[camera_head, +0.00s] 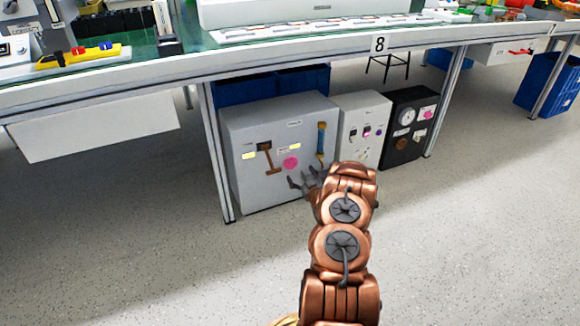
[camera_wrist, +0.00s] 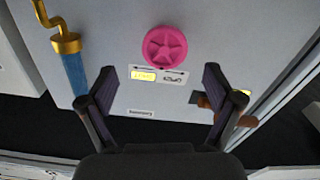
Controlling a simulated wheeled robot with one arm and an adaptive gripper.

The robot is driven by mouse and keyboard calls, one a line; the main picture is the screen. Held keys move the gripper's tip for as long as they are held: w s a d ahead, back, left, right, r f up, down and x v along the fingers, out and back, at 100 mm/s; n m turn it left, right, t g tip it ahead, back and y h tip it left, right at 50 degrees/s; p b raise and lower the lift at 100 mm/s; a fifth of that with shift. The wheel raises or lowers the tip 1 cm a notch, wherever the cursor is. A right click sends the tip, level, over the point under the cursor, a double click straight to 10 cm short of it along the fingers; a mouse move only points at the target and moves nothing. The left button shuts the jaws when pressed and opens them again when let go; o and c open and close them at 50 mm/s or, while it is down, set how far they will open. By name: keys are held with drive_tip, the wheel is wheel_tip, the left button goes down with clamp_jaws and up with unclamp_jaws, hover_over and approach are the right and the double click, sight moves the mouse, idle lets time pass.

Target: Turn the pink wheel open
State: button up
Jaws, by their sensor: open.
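The pink wheel (camera_head: 291,162) is a small round knob on the front of a grey box (camera_head: 262,192) under the workbench. In the wrist view the pink wheel (camera_wrist: 165,48) shows a star-shaped face, with a yellow label and a small marked plate just below it. My gripper (camera_head: 305,183) is just right of and below the wheel in the head view. In the wrist view my gripper (camera_wrist: 160,76) is open and empty, its fingers spread to either side below the wheel. No contact with the wheel shows.
A blue-and-yellow handle (camera_head: 321,140) is right of the wheel, and a brown lever (camera_head: 266,157) is left of it. A light box (camera_head: 364,135) and a black box (camera_head: 408,150) stand to the right. The table leg (camera_head: 215,155) is close at the left. Floor in front is clear.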

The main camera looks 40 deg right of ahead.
sight(292, 165)
drive_tip(key=x, duration=0.2)
drive_tip(key=b+x, duration=0.1)
drive_tip(key=x, duration=0.1)
drive_tip(key=b+x, duration=0.1)
drive_tip(key=shift+w+a+f, duration=0.2)
drive_tip(key=shift+w, duration=0.3)
drive_tip(key=shift+w+d+r+b, duration=0.15)
drive_tip(key=shift+w+d+b, duration=0.2)
drive_tip(key=shift+w, duration=0.25)
drive_tip(key=c, duration=1.1)
